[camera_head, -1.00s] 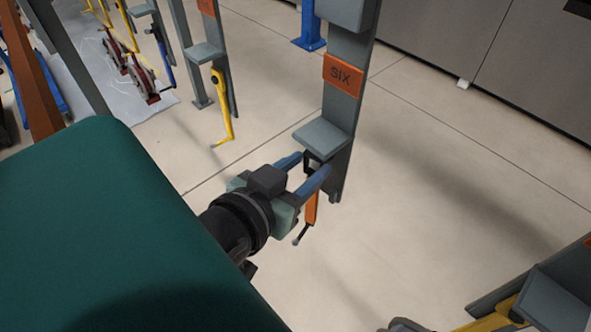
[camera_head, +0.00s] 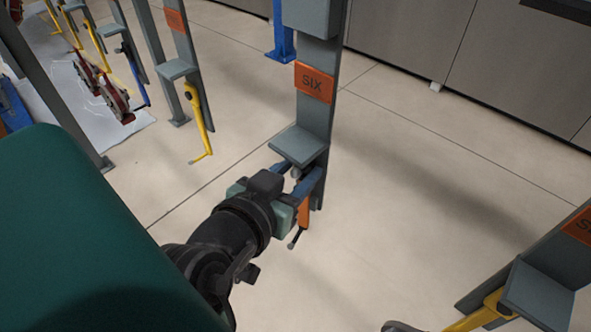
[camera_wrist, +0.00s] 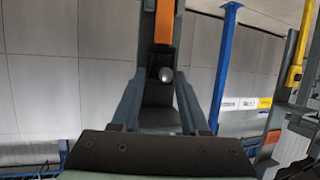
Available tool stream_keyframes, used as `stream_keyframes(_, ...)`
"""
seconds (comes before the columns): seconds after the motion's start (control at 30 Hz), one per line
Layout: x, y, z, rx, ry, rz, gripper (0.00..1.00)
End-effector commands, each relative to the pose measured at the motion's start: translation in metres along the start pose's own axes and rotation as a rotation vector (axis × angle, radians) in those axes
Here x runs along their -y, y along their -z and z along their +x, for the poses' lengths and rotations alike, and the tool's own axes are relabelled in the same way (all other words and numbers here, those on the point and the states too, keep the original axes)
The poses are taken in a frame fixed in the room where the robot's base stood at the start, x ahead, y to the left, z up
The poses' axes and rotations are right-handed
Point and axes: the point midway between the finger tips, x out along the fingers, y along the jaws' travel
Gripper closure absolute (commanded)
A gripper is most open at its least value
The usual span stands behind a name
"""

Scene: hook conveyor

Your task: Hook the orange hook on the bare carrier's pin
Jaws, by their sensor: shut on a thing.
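The orange hook (camera_head: 304,213) hangs below my gripper's fingers in the head view, with its dark lower end down. My gripper (camera_head: 298,178) is shut on its upper part, close under the grey block of the carrier marked SIX (camera_head: 317,115).
A carrier with a yellow hook (camera_head: 199,118) stands to the left, and another yellow hook (camera_head: 485,312) is on a carrier at the lower right. A blue post (camera_head: 281,35) stands behind. A green surface (camera_head: 90,230) fills the lower left.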

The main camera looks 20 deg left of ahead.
Motion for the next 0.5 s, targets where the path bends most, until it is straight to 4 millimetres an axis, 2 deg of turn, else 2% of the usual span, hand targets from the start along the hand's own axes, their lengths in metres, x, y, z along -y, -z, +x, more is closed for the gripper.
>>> stream_keyframes(0.37, -0.0033, 0.0003, 0.0015, -0.001, -0.009, 0.0, 1.0)
stream_keyframes(0.4, -0.0032, 0.0002, 0.0014, -0.001, -0.009, 0.0, 0.48)
stream_keyframes(0.5, -0.003, 0.0001, 0.0014, 0.0, -0.008, 0.0, 0.3)
